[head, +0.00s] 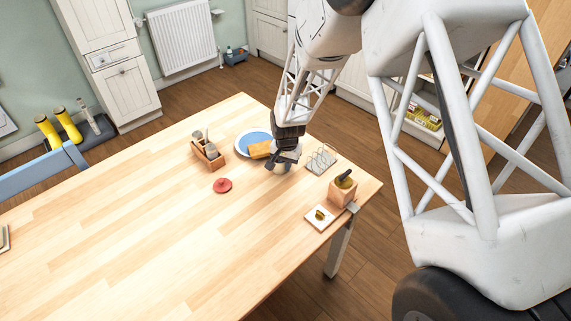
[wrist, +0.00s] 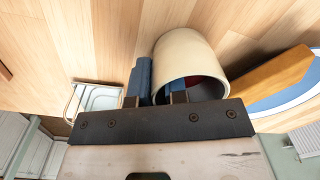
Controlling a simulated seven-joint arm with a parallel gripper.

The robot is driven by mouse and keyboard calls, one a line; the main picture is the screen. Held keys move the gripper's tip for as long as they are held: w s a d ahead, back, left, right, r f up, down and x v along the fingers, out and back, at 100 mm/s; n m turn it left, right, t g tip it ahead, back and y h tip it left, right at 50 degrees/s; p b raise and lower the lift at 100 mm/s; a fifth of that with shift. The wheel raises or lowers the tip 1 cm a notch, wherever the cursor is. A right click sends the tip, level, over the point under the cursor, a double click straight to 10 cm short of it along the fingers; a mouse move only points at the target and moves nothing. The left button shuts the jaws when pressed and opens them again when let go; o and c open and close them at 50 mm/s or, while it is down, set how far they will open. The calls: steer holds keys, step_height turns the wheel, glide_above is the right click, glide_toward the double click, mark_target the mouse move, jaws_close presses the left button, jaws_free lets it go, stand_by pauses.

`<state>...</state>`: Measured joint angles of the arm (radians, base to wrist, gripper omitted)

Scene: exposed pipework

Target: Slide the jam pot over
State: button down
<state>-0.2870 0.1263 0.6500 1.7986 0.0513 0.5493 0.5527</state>
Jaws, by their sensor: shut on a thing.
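The jam pot (wrist: 188,52) is a cream, round, open-mouthed pot with dark red inside, seen in the wrist view. It also shows in the head view (head: 281,167), partly hidden under my gripper, at the table's far right part. My gripper (wrist: 160,92) is shut on the pot's wall at the rim. One finger is outside the wall and the other appears to be inside the mouth. In the head view my gripper (head: 287,150) points down at the pot. I cannot tell whether the pot's base touches the table.
A blue plate (head: 243,144) with toast (head: 260,149) is left of the pot. A wire rack (head: 321,160) is close on its right.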

steer(key=shift+w+a, duration=0.65)
steer(key=shift+a, duration=0.1)
steer(key=c, duration=1.1)
jaws_free()
steer(key=shift+r, duration=0.1)
steer(key=shift+d+r, duration=0.1)
steer(key=shift+r, duration=3.7)
